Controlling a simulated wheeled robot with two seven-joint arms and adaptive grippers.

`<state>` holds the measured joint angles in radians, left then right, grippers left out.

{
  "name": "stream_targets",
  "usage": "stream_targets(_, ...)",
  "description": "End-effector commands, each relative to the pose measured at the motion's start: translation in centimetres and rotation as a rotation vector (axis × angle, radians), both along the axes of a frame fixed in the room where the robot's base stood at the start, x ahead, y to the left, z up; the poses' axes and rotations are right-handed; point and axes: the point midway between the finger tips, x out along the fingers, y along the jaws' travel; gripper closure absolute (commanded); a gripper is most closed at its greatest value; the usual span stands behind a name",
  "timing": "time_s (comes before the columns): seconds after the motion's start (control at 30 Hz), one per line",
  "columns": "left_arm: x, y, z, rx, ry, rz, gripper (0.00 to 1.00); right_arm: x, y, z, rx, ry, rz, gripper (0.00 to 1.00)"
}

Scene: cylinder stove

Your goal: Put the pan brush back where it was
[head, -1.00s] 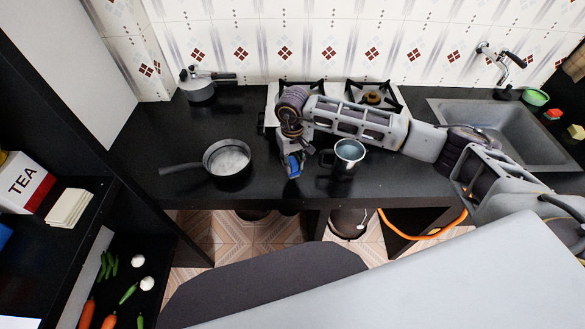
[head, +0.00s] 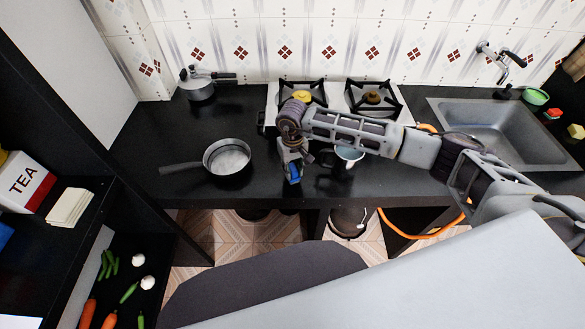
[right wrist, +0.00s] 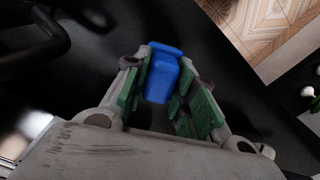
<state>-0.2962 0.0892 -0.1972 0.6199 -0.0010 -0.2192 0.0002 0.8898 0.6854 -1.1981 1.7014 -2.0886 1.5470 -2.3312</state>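My right gripper (head: 293,165) points down over the black counter, between the saucepan and the metal mug. In the right wrist view its green-padded fingers (right wrist: 165,85) are closed around a blue block-shaped part (right wrist: 164,72), which I take to be the pan brush. In the head view the blue part of the pan brush (head: 295,174) shows at the fingertips, low near the counter. I cannot tell whether it touches the counter. The rest of the brush is hidden by the gripper. My left gripper is not in view.
The saucepan (head: 228,160) stands left of the gripper, handle pointing left. The metal mug (head: 347,158) is partly behind my right arm. Behind are the stove (head: 334,98), a lidded pot (head: 198,88) and the sink (head: 490,130). Counter between saucepan and left shelf is clear.

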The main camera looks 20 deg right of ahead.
Motion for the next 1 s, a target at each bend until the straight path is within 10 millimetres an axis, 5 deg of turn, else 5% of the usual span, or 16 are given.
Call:
stream_targets(0.17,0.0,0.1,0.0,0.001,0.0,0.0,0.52,0.0,0.0,0.0,0.0,0.0,0.0,0.52)
stream_targets(0.73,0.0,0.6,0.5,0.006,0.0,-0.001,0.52,0.0,0.0,0.4,0.0,0.0,0.0,0.52)
stream_targets(1.0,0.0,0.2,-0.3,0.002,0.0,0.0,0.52,0.1,0.0,3.7,0.0,-0.004,0.001,0.52)
